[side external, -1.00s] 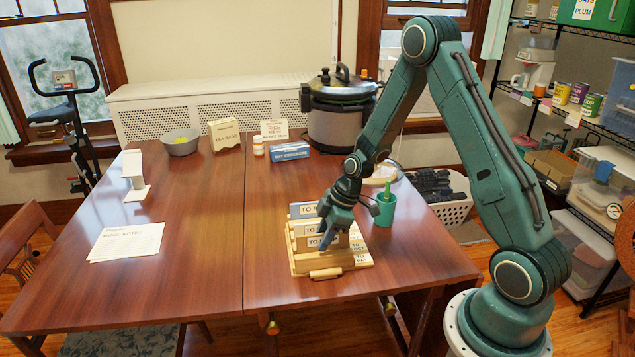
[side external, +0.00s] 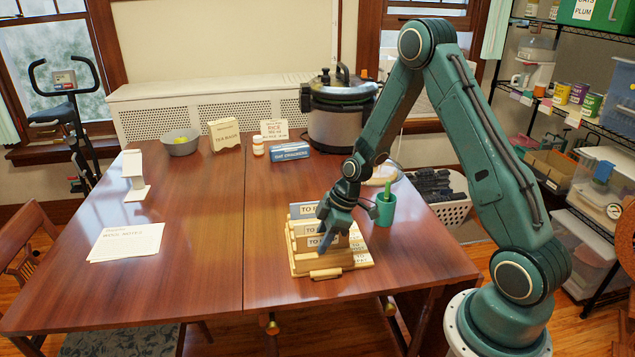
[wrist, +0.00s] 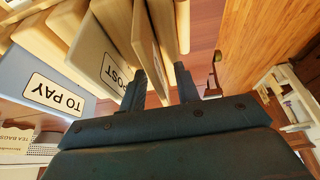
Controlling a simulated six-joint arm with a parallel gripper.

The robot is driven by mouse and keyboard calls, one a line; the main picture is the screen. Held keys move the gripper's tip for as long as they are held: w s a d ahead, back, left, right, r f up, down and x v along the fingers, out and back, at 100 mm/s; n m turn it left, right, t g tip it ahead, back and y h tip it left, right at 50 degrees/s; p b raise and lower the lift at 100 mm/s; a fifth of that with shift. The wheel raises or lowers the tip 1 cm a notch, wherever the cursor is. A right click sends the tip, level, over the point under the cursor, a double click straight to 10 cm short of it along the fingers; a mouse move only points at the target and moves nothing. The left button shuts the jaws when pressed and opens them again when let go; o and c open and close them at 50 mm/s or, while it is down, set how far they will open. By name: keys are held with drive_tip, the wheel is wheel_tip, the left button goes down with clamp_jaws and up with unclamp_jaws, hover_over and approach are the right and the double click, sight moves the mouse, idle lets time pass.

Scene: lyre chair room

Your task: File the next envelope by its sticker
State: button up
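A pale wooden sorter (side external: 300,266) with several upright dividers stands near the front of the table. Flat pieces with white "TO ..." stickers stand in it. In the wrist view, a light blue piece (wrist: 25,62) reads "TO PAY", and a grey piece (wrist: 88,42) beside it reads "POST". I cannot tell for certain which of these are envelopes. My gripper (side external: 326,246) points down at the front part of the sorter. In the wrist view its two fingers (wrist: 160,72) are apart, close to a wooden divider (wrist: 145,38). No envelope shows clearly between them.
A green cup (side external: 385,212) stands just right of the sorter. Papers (side external: 126,242) and a white stand (side external: 135,178) lie to the left. A blue box (side external: 289,151), a bowl (side external: 181,145) and a large cooker (side external: 340,122) are at the back. The table's middle is clear.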

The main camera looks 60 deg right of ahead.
drive_tip(key=shift+f, duration=0.2)
idle(0.4)
clamp_jaws()
drive_tip(key=shift+r, duration=0.1)
wheel_tip(320, 180, up, 20)
drive_tip(key=shift+r, duration=0.2)
idle(0.8)
idle(0.4)
